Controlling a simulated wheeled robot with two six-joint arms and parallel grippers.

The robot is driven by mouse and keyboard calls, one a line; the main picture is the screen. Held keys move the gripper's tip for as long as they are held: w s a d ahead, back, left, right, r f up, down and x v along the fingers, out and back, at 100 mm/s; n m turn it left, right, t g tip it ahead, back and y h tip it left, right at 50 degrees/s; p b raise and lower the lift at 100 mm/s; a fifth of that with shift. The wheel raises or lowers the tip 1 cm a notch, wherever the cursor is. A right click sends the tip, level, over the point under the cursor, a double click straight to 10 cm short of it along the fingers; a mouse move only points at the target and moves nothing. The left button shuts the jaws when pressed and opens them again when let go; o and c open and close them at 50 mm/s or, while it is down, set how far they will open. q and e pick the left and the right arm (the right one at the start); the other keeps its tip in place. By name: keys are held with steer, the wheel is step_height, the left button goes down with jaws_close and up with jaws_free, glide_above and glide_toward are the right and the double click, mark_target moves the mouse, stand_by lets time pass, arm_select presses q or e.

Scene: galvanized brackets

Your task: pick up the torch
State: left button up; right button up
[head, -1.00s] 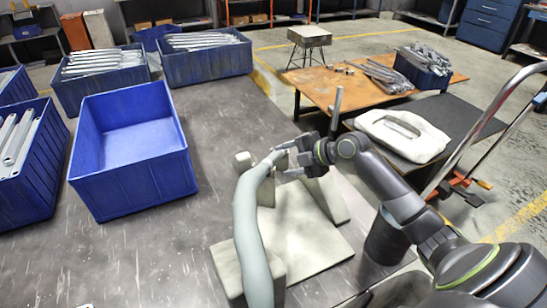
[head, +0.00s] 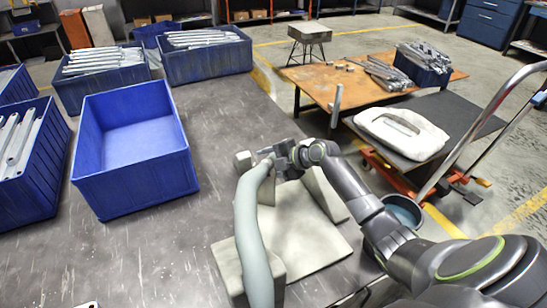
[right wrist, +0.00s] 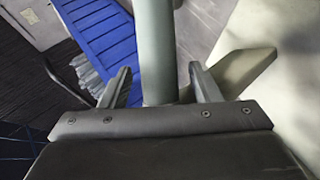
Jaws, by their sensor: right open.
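The torch, a long grey-green curved tube (head: 247,228), rests on a pale stand (head: 330,250) at the front middle of the grey table in the head view. Its upper end bends right towards my right gripper (head: 277,160). In the right wrist view the tube (right wrist: 155,50) runs between the two spread fingers of my right gripper (right wrist: 160,88). A gap shows on each side of it, so the gripper is open around or just above the torch; I cannot tell the depth. My left gripper is in neither view.
An empty blue bin (head: 140,185) stands left of the torch. Blue bins with metal brackets (head: 205,65) stand behind it and at the left edge. The table between bin and torch is clear.

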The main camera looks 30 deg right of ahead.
steer(key=c, duration=1.1)
